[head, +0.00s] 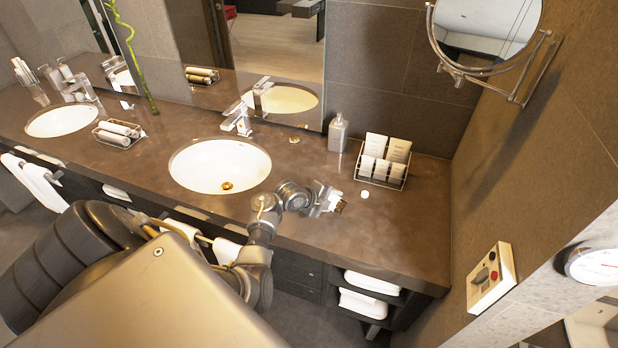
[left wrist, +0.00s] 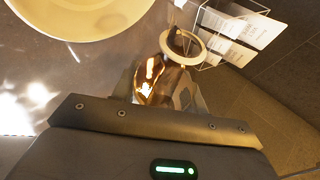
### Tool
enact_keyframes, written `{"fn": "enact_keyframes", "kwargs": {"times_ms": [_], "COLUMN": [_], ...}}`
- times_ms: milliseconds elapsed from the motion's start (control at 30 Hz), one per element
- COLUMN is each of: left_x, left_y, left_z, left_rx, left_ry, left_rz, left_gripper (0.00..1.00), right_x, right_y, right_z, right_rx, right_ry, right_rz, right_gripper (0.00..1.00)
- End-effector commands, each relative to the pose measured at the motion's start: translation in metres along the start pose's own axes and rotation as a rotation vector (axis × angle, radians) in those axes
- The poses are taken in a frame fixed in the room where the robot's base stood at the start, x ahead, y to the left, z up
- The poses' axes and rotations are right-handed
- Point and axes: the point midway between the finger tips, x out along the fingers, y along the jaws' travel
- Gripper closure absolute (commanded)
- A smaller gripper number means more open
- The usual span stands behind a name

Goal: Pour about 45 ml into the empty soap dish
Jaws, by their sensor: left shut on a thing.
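My left gripper (head: 335,203) is over the counter, to the right of the middle sink, in the head view. In the left wrist view the gripper (left wrist: 165,88) is shut on a small shiny amber vessel (left wrist: 150,78) with a pale ring-shaped rim (left wrist: 183,45). The vessel's contents cannot be made out. My right gripper is not in view.
The white sink (head: 220,166) is left of the gripper. A wire rack of white packets (head: 382,160) and a soap bottle (head: 338,133) stand behind it. A rack of rolled towels (head: 118,133) is farther left. The counter (head: 420,215) is bare at the right end.

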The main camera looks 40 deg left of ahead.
Motion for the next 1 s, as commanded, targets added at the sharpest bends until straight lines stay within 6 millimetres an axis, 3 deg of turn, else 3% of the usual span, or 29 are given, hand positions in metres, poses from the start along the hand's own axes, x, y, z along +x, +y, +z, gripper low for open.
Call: {"fn": "enact_keyframes", "kwargs": {"times_ms": [1000], "left_x": [0.0], "left_y": [-0.0005], "left_z": [0.0006], "left_rx": [-0.133], "left_ry": [0.112], "left_rz": [-0.057], "left_gripper": [0.83], "right_x": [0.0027], "right_y": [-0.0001], "right_z": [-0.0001], "right_rx": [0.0], "right_ry": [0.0], "right_rz": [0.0], "right_gripper": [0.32]}}
